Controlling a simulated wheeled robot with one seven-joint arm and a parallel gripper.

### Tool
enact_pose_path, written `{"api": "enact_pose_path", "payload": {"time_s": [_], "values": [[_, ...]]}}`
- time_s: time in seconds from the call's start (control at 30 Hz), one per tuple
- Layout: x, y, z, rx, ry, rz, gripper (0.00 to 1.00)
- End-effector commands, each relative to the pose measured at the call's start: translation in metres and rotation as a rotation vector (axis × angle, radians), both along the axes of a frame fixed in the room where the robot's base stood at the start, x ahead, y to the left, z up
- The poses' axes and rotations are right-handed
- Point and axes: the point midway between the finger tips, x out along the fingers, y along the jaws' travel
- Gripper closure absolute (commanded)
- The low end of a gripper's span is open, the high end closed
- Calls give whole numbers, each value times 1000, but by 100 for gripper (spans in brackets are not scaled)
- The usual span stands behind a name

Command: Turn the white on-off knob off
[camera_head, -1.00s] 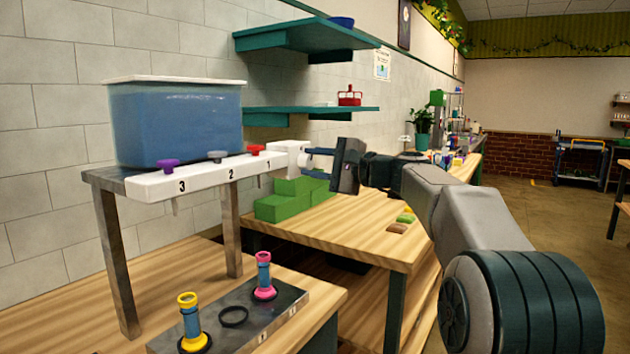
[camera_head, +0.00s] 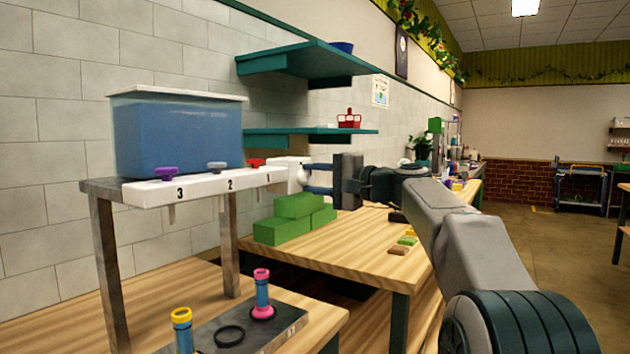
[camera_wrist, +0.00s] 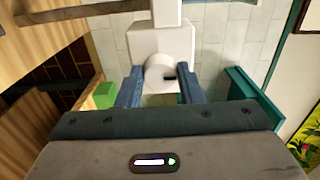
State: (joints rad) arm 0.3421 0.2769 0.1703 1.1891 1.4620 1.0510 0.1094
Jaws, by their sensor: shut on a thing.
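The white on-off knob (camera_head: 303,176) is on the right end of the white tap bar (camera_head: 215,181) under the blue water tank (camera_head: 177,133). In the wrist view the round white knob (camera_wrist: 159,73) shows a small dark mark on its right side. It sits between the two blue fingers of my gripper (camera_wrist: 159,86). In the head view my gripper (camera_head: 317,178) reaches in from the right, its fingers one above the other, shut on the knob. The fingers partly hide the knob in the head view.
Purple, grey and red taps line the bar. Green blocks (camera_head: 296,218) lie on the wooden table (camera_head: 335,247) below my gripper. A teal shelf (camera_head: 310,136) hangs above. Pink and yellow-topped tubes stand in a grey rack (camera_head: 270,332) at the front.

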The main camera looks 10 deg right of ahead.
Motion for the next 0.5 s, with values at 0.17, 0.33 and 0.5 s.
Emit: {"api": "enact_pose_path", "payload": {"time_s": [0.17, 0.33, 0.5], "values": [[0, 0, -1, -2, 1, 0, 58], [0, 0, -1, -1, 1, 0, 46], [0, -1, 0, -1, 1, 0, 46]]}}
